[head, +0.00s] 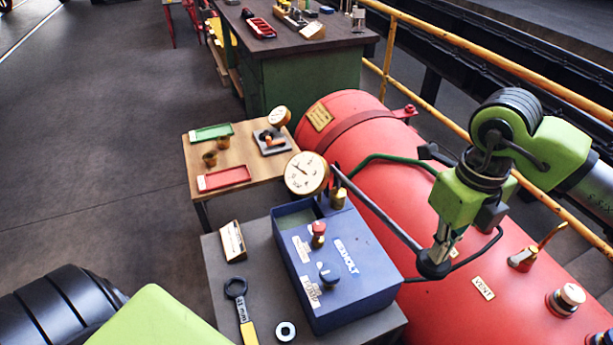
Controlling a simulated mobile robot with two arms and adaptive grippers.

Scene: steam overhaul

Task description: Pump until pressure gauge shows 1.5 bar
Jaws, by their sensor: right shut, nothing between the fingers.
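The blue pump box (350,283) stands on a grey table. A round cream-faced pressure gauge (306,174) rises at its back; its scale is too small to read here. A long grey pump lever (378,207) slants from behind the box down to the right. My right gripper (435,265) is at the lever's lower end, shut with nothing between its fingers; I cannot tell whether it touches the lever.
A big red boiler (440,210) lies close on the right, with fittings on top. A yellow-handled wrench (241,312), a metal ring (285,331) and a small sign (232,241) lie or stand left of the box. A wooden table (211,155) stands behind. Floor at left is clear.

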